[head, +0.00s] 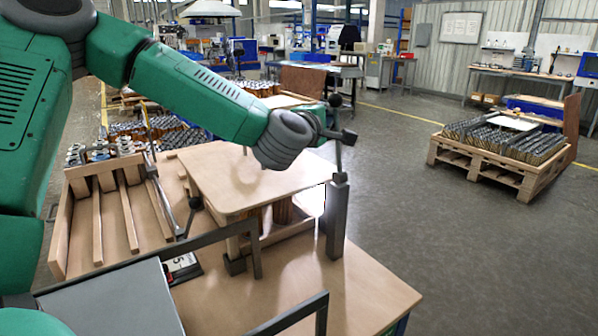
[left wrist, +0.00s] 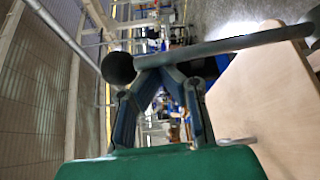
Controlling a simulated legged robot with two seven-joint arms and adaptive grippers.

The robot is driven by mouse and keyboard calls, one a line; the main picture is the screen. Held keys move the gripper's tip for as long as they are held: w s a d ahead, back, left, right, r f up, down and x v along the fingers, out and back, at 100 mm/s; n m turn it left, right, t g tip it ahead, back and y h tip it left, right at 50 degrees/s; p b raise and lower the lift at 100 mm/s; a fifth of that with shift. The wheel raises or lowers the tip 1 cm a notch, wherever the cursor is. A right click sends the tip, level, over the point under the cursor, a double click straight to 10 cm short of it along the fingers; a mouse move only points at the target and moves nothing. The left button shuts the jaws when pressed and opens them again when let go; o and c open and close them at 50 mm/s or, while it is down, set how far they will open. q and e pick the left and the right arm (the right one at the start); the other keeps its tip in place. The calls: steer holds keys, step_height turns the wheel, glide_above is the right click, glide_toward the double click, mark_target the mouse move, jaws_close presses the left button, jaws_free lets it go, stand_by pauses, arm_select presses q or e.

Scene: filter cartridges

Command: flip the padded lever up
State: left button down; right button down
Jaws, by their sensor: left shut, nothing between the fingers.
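The padded lever (head: 335,101) is a thin rod rising nearly upright from a grey square post (head: 337,225), with a dark round pad at its top. In the left wrist view the lever's grey bar (left wrist: 225,47) crosses close in front of the fingers and ends in the dark pad (left wrist: 118,68). My left gripper (head: 346,137) is shut and empty, beside the rod just below the pad. Its fingers also show in the left wrist view (left wrist: 160,80). I cannot tell whether they touch the lever. My right gripper is out of view.
A pale wooden board (head: 235,190) lies beneath my left wrist, next to the post. The tabletop (head: 350,290) is clear at front right. A loaded pallet (head: 480,170) stands beyond.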

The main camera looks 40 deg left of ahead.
arm_select(q)
steer(key=shift+s+d+r+m+t+b, duration=0.15)
steer(key=shift+d+m+t+b, duration=0.2)
steer(key=shift+d, duration=0.25)
steer(key=shift+s+d+m+t+b, duration=0.15)
steer(key=shift+d+m+b, duration=0.1)
steer(key=shift+d+m, duration=0.3)
steer(key=shift+d, duration=0.1)
